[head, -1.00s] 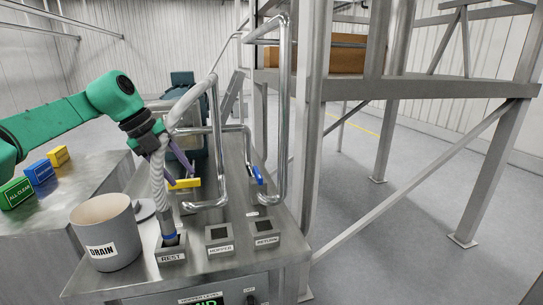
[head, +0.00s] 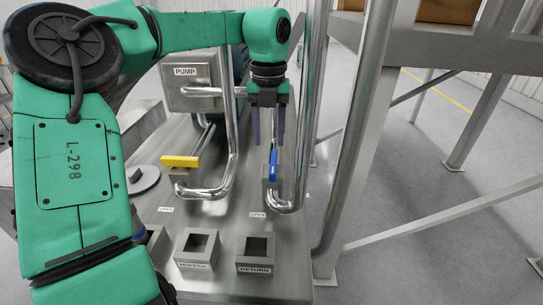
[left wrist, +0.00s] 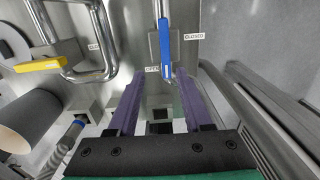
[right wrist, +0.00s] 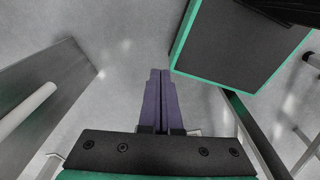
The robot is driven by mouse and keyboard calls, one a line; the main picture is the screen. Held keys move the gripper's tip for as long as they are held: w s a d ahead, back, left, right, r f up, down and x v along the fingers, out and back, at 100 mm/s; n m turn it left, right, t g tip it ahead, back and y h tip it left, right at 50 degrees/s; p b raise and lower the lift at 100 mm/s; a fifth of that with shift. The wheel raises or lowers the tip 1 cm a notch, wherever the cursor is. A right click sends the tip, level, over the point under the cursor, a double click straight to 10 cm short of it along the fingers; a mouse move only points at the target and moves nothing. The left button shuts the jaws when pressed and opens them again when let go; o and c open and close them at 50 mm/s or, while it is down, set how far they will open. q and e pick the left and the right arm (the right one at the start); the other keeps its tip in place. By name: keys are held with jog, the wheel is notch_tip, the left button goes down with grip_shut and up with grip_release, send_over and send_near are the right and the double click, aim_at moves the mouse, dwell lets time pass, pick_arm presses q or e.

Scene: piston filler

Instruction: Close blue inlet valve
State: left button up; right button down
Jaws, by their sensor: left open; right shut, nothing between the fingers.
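The blue inlet valve handle (head: 273,165) sits on a grey valve block on the right pipe. In the left wrist view the blue handle (left wrist: 165,48) is upright in the picture, its lower end beside the OPEN label (left wrist: 152,69); a CLOSED label (left wrist: 195,36) is to its right. My left gripper (head: 267,143) is open, pointing down just above and behind the handle. In the left wrist view its purple fingers (left wrist: 160,86) lie on either side of the handle's lower end; contact cannot be told. My right gripper (right wrist: 159,74) is shut and empty over the floor.
A yellow valve handle (head: 180,161) is on the left pipe. Hopper (head: 197,266) and return (head: 255,268) sockets stand in front. A PUMP box (head: 188,85) is behind. Thick vertical steel pipes and the frame leg (head: 358,130) stand close on the right.

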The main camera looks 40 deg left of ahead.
aim_at(274, 161)
pick_arm(q)
jog(key=f, duration=0.1)
jog(key=w+f, duration=0.1)
jog(key=f, duration=0.1)
jog(key=f+p, duration=0.1)
jog(key=f, duration=0.1)
jog(key=shift+w, duration=0.3)
jog(key=shift+w+f, duration=0.15)
jog(key=shift+f, duration=0.45)
jog(key=shift+w+f, duration=0.15)
jog(key=shift+f, duration=0.4)
jog(key=shift+s+f, duration=0.15)
jog(key=shift+s, duration=0.3)
jog(key=c, duration=0.4)
jog(key=shift+w, duration=0.15)
grip_shut()
pick_arm(e)
jog(key=shift+w+a+r, duration=0.1)
jog(key=shift+w+r, duration=0.3)
jog(key=shift+w, duration=0.15)
jog(key=shift+w+a+r, duration=0.1)
jog(key=shift+w+r, duration=0.25)
jog(key=shift+w, duration=0.2)
